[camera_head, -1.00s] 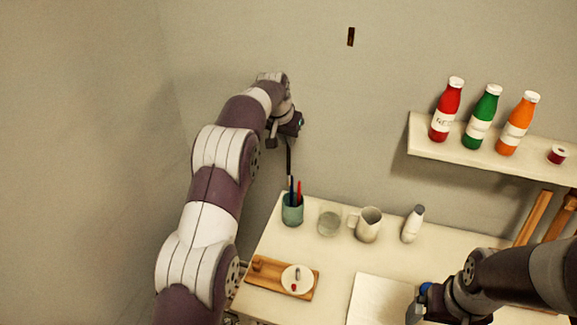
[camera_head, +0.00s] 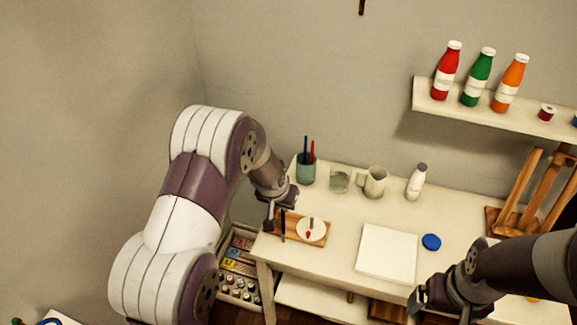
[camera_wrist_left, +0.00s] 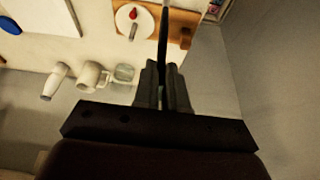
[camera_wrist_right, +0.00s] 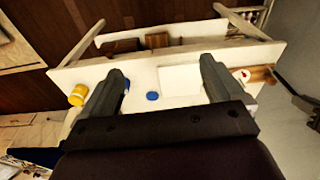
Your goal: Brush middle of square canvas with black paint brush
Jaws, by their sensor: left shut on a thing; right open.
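The square canvas (camera_head: 387,253) lies flat and white on the table; part of it shows in the left wrist view (camera_wrist_left: 48,14), and it also shows in the right wrist view (camera_wrist_right: 180,79). My left gripper (camera_wrist_left: 163,78) is shut on the black paint brush (camera_wrist_left: 163,35), which points down over the wooden board with the white paint dish (camera_head: 312,228). In the head view the brush (camera_head: 283,226) is left of the dish; whether its tip touches anything I cannot tell. My right gripper (camera_wrist_right: 161,72) is open and empty, near the table's front edge, right of the canvas.
A green cup (camera_head: 306,169) with brushes, a glass (camera_head: 340,181), a pitcher (camera_head: 375,182) and a white bottle (camera_head: 416,183) stand at the back. A blue disc (camera_head: 431,242) lies right of the canvas. A wooden easel (camera_head: 530,205) stands at right. Bottles stand on the wall shelf (camera_head: 440,98).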

